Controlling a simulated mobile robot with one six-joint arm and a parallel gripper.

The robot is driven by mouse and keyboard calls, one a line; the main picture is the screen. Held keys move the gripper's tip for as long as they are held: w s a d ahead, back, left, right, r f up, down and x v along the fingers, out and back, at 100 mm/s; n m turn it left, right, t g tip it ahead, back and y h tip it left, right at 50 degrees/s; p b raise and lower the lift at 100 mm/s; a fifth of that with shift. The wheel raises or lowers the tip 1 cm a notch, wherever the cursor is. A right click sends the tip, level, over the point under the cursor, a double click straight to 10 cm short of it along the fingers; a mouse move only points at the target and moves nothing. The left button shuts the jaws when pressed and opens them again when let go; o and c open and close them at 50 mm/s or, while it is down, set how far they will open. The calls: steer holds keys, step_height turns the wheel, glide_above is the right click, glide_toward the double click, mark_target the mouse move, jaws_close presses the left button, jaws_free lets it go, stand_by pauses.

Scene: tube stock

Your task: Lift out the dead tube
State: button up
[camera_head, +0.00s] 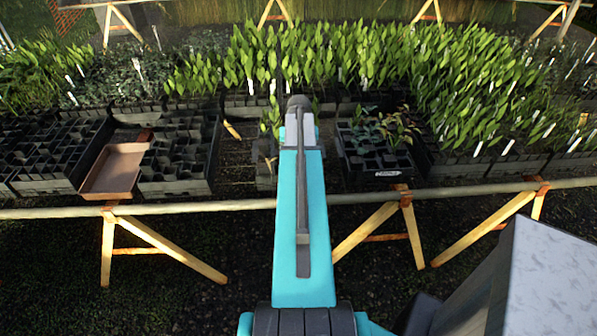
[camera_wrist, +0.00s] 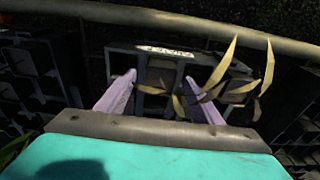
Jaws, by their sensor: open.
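In the wrist view, a withered plant with long yellow-brown leaves (camera_wrist: 220,82) rises from a small black tray (camera_wrist: 118,61) with a white label on its rim. I take it for the dead tube; the tube itself is hard to make out. My gripper (camera_wrist: 161,78) is open, its two pale fingers pointing at the tray. The leaves show near and beyond the right finger, and some brownish leaves lie between the fingers. I see no tube clearly between them. In the head view my arm hides most of the gripper and what lies below it.
A labelled black tray (camera_head: 388,178) with green and brownish seedlings stands right of my arm. Left are black cell trays (camera_head: 178,188) and a brown empty tray (camera_head: 118,172). Dense green seedlings (camera_head: 460,80) fill the bench behind. A rail (camera_head: 240,205) runs along the near edge.

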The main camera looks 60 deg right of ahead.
steer(key=shift+f, duration=0.1)
stand_by(0.5)
jaws_close()
steer(key=shift+r, duration=0.2)
step_height(320, 180, up, 18)
steer(key=b, duration=0.4)
steer(key=shift+f+b, duration=0.2)
steer(key=shift+b, duration=0.15)
stand_by(0.4)
stand_by(0.5)
